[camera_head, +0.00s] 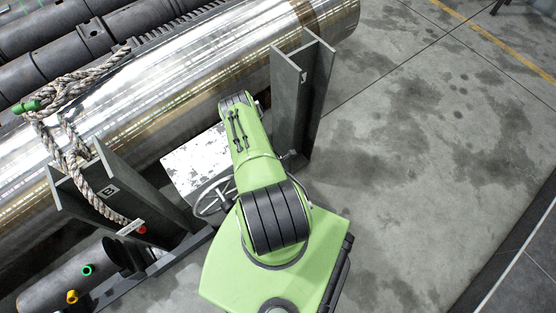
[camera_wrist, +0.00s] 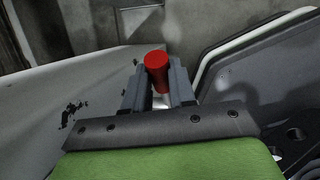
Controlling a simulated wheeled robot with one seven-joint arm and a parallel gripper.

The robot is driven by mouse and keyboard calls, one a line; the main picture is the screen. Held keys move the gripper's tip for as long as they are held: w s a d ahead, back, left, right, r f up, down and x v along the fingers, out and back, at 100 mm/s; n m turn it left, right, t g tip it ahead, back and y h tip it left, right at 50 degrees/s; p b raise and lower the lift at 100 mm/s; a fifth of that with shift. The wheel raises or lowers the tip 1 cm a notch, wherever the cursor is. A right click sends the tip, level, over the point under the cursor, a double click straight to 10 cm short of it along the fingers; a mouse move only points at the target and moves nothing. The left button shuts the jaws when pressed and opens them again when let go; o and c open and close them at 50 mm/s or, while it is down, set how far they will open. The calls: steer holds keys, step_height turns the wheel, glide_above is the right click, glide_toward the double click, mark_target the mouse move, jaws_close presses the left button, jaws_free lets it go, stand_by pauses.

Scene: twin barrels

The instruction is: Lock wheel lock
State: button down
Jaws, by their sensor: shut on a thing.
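The wheel lock shows as a red cylindrical knob (camera_wrist: 156,72) in the wrist view. My gripper (camera_wrist: 158,88) has its two dark fingers on either side of the knob and is shut on it. In the head view my green arm covers the gripper and the knob. A spoked handwheel (camera_head: 214,198) stands just left of my arm in the head view, partly hidden by it. A pale curved rim (camera_wrist: 235,40), likely the wheel, runs along the right of the wrist view.
A scuffed white box (camera_head: 192,160) sits beside the handwheel. A large shiny metal barrel (camera_head: 170,85) rests on dark steel posts (camera_head: 290,105). A rope (camera_head: 75,150) hangs over the barrel at left. A dark cylinder (camera_head: 60,280) lies at lower left. The concrete floor at right is clear.

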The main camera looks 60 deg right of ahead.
steer(key=shift+w+a+r+g+h+b, duration=0.25)
steer(key=shift+a+r+h+b, duration=0.15)
steer(key=shift+h, duration=0.25)
steer(key=shift+w+a+r+g+h+b, duration=0.15)
steer(key=shift+w+a+r+g+h, duration=0.15)
steer(key=shift+a+h, duration=0.25)
steer(key=shift+d, duration=0.1)
steer(key=c, duration=0.9)
jaws_free()
steer(key=shift+s, duration=0.1)
